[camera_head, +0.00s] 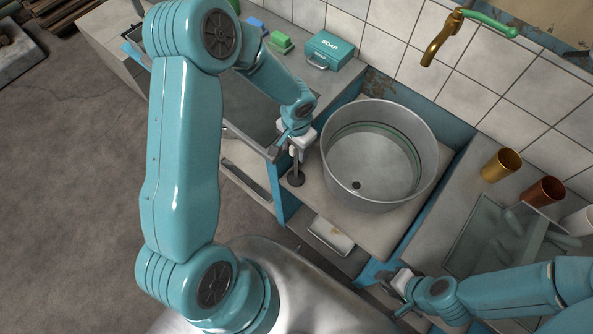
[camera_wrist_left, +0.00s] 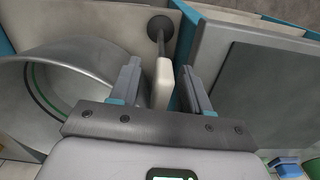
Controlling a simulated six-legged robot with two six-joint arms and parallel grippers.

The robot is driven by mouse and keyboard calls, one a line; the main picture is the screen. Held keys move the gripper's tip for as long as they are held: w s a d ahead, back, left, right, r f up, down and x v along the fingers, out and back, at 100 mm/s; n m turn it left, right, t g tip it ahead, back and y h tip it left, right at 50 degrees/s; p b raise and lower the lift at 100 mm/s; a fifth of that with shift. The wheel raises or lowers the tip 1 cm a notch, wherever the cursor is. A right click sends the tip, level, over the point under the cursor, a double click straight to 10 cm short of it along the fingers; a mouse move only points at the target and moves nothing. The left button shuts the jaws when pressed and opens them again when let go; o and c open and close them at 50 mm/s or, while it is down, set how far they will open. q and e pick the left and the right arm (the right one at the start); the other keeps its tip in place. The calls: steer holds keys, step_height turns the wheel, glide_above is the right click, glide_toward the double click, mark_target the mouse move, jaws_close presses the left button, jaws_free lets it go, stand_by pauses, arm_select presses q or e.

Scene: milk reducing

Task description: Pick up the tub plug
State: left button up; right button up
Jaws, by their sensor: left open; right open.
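The tub plug (camera_head: 296,179) has a dark round foot, a thin stem and a pale handle. It stands beside the metal tub (camera_head: 350,195), on its left. My left gripper (camera_head: 297,140) is right above it, pointing down. In the left wrist view the plug's pale handle (camera_wrist_left: 163,84) lies between the two open fingers (camera_wrist_left: 162,78), with gaps showing; the dark foot is beyond the fingertips. The tub has a dark drain hole in its floor. My right gripper (camera_head: 402,288) is open, low near the right counter, apart from the plug; its fingers are partly unclear.
A green soap box (camera_head: 328,50) and small green and blue items lie on the back left counter. Gold (camera_head: 501,165) and copper (camera_head: 543,191) cups stand on the right counter near a glass bin. A brass tap (camera_head: 441,40) is on the tiled wall. A small tray (camera_head: 331,236) sits below the tub.

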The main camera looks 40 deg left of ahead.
arm_select(q)
steer(key=shift+s+a+r, duration=0.1)
steer(key=c, duration=0.5)
jaws_close()
